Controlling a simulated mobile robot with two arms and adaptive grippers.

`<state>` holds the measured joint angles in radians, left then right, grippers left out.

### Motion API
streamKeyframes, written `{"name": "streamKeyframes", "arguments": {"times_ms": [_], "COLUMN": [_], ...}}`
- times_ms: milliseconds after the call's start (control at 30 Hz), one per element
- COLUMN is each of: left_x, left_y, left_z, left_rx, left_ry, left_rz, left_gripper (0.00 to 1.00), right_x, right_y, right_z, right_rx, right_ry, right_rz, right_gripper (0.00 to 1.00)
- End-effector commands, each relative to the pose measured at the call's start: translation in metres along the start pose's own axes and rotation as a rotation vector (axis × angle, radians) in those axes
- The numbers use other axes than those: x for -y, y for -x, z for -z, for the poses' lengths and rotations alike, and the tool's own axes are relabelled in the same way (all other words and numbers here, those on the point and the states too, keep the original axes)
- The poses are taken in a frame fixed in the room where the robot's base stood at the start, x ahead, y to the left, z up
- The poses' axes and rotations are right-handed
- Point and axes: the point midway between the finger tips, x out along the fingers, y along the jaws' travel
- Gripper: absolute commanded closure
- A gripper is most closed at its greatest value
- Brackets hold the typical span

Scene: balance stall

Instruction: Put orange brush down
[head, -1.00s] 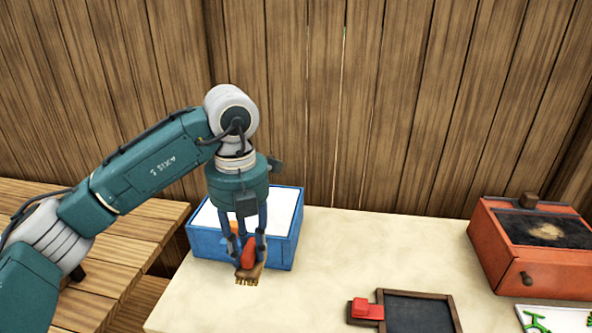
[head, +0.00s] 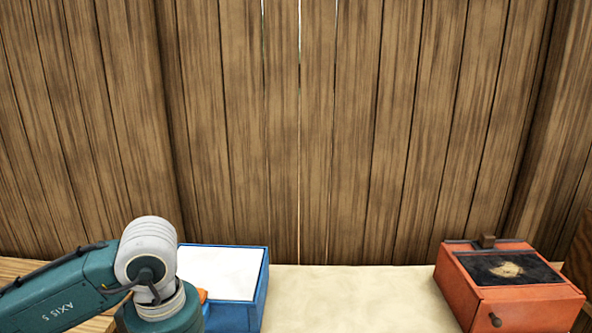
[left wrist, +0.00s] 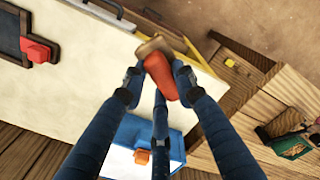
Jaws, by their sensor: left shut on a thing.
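The orange brush (left wrist: 164,80) has an orange handle and a brown wooden head (left wrist: 153,45). In the left wrist view my left gripper (left wrist: 160,76) has its blue fingers closed around the handle. The brush appears over the cream table top (left wrist: 85,75), close to its edge; I cannot tell whether it touches the table. In the head view my left wrist shows at the lower left, but the fingers and brush are below the frame. My right gripper is in neither view.
A blue box (head: 250,316) with a white top stands beside my left wrist; it also shows in the left wrist view (left wrist: 174,138). An orange box (head: 528,305) with a dark top stands at the right. A dark slate (left wrist: 10,35) and red block (left wrist: 38,50) lie on the table.

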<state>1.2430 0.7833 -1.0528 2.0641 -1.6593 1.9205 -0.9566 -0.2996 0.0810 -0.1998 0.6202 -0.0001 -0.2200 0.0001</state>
Motion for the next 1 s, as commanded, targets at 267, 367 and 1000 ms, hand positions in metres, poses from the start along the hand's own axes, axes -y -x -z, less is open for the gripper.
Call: {"name": "streamKeyframes", "arguments": {"times_ms": [267,367,1000], "left_x": [0.032,0.04,0.049], "left_y": [-0.014,-0.017,-0.021], "left_z": [-0.013,-0.017,-0.021], "left_rx": [0.005,0.008,0.012], "left_ry": [-0.632,-0.793,-0.985], "left_rz": [0.005,0.005,0.005], "left_gripper": [1.0,1.0,1.0], "right_x": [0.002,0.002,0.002], "right_y": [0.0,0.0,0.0], "right_z": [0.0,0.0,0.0], "right_rx": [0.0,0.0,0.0], "right_ry": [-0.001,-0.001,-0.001], "right_rz": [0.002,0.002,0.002], "right_gripper": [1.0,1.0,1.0]}}
